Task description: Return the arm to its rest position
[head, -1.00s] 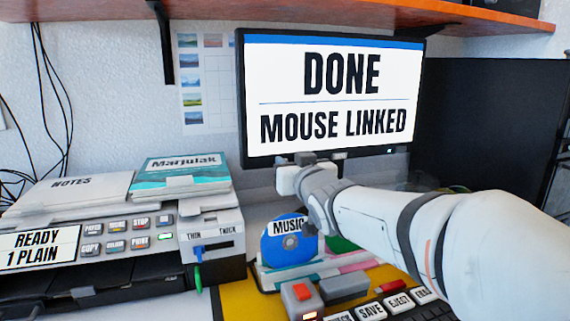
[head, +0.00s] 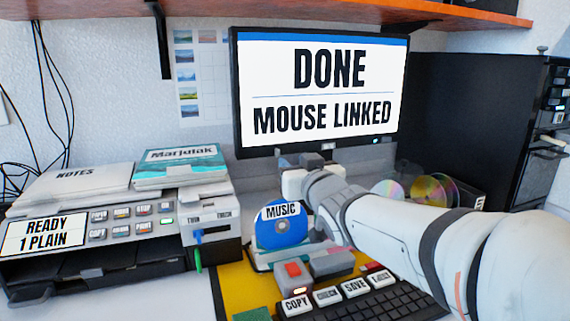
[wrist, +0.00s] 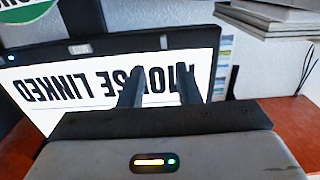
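My arm (head: 400,235) reaches in from the lower right. My gripper (head: 303,162) is in front of the monitor's lower edge, above the blue MUSIC disc. In the wrist view, the two dark fingers (wrist: 160,82) stand apart with nothing between them, so the gripper is open and empty. The monitor (head: 320,90) reads "DONE, MOUSE LINKED"; it appears upside down in the wrist view (wrist: 60,90). The fingers overlap its screen there, but I cannot tell the distance.
The MUSIC disc (head: 281,232) stands upright below my gripper. A printer (head: 90,235) with notes and a book (head: 180,165) on top is at left. Keys and a keyboard (head: 390,305) lie in front. Loose discs (head: 430,190) sit behind my arm. An orange shelf (head: 380,12) hangs above.

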